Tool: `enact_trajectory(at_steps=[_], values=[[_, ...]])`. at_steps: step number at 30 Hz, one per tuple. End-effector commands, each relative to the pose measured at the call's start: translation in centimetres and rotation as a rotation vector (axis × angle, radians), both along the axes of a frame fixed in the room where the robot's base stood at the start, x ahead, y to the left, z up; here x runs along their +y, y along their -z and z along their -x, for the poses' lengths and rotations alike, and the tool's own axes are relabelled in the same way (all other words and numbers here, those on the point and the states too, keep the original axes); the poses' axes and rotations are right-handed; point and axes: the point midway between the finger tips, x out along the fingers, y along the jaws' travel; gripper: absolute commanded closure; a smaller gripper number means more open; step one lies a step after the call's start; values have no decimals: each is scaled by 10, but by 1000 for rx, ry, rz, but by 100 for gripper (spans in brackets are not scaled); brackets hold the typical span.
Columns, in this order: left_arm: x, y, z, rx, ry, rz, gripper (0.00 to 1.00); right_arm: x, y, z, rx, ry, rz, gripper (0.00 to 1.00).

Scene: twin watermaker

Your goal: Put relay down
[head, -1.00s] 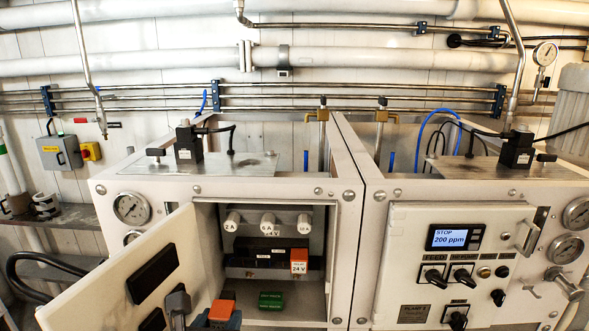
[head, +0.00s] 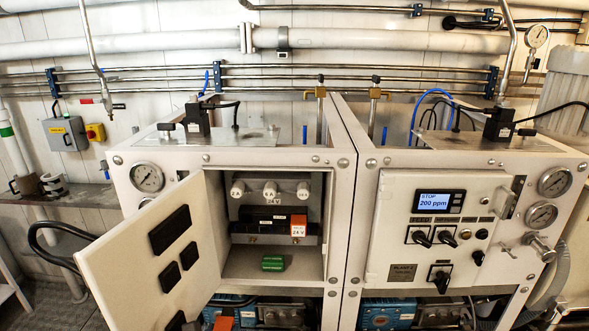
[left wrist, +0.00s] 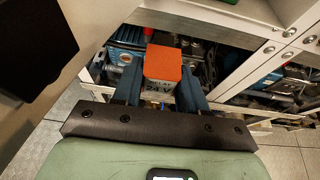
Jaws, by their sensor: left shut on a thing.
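My left gripper (left wrist: 160,88) is shut on a relay (left wrist: 163,64) with an orange top and a pale face marked 24 V. In the head view the held relay's orange top (head: 223,323) shows at the bottom edge, below the open cabinet and beside its door. Most of the gripper is cut off there. Another orange and white 24 V relay (head: 298,227) sits at the right end of the dark socket row (head: 263,228) inside the cabinet. A green block (head: 272,264) lies on the cabinet floor. My right gripper is not in view.
The white cabinet door (head: 150,250) stands open to the left. The cabinet floor (head: 240,262) has bare room around the green block. Blue and metal machinery (head: 280,311) fills the space below. A second cabinet with a lit display (head: 432,201) is at the right.

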Motion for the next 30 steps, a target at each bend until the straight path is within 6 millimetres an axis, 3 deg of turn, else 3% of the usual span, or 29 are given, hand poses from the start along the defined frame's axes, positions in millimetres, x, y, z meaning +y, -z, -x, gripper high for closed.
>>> enact_trajectory(at_steps=[1, 6, 16, 30], values=[[2, 21, -4, 12, 0, -6, 97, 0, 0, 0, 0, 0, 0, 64], [14, 88, -19, 16, -10, -5, 97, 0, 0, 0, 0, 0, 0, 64], [29, 186, -44, 6, -22, 3, 97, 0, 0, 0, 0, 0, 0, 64], [28, 182, -43, 3, -21, 3, 97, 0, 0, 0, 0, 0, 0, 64]])
